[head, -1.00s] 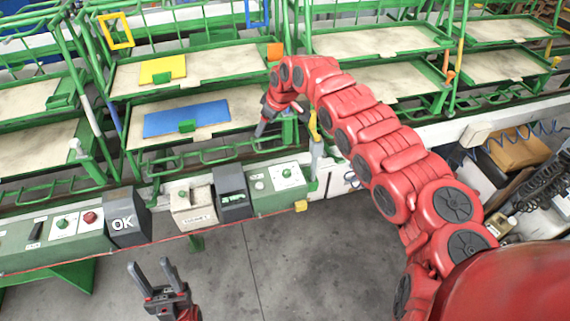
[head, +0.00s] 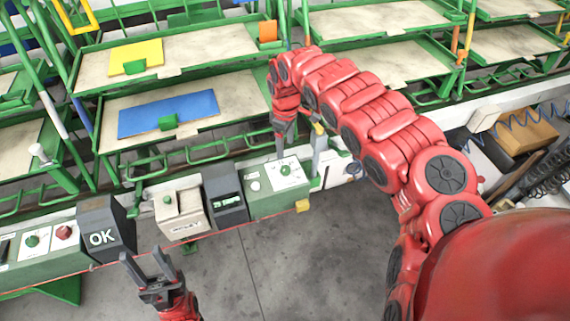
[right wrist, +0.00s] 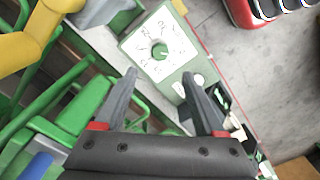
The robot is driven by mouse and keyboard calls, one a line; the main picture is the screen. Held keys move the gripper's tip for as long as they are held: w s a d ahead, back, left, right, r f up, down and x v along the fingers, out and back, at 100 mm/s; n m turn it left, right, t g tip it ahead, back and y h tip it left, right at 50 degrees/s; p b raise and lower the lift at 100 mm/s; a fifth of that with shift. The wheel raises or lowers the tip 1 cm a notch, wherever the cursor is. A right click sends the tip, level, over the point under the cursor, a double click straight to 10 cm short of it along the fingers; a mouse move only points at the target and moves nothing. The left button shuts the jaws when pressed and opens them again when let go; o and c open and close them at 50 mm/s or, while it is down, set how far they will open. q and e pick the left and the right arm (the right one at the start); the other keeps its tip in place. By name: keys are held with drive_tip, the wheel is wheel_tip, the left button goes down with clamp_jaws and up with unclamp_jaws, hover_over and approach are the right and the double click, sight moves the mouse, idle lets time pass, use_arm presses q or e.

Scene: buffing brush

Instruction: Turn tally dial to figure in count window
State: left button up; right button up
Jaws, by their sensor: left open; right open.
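The tally dial is a small green knob (head: 285,170) on a white marked plate at the right end of the green console. It also shows in the right wrist view (right wrist: 159,50), where its ring of figures is too blurred to read. The count window (head: 228,200) is a dark box with a small lit display left of the dial; I cannot read its figure. My right gripper (head: 279,154) is open above the dial's back edge. In the wrist view the knob lies just beyond and between its fingertips, apart from them. My left gripper (head: 145,262) is open and empty before the console.
A cream box (head: 182,216) and a dark OK box (head: 103,236) stand along the console. Green racks with blue (head: 168,115) and yellow (head: 137,57) sheets rise behind. A grey post stands right of the dial. The floor in front is clear.

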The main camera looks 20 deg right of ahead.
sight(285, 168)
wheel_tip(285, 168, down, 10)
drive_tip(key=shift+a+r+p, duration=0.15)
drive_tip(key=shift+r+p, duration=0.1)
drive_tip(key=shift+p, duration=0.25)
drive_tip(key=shift+f, duration=0.75)
clamp_jaws()
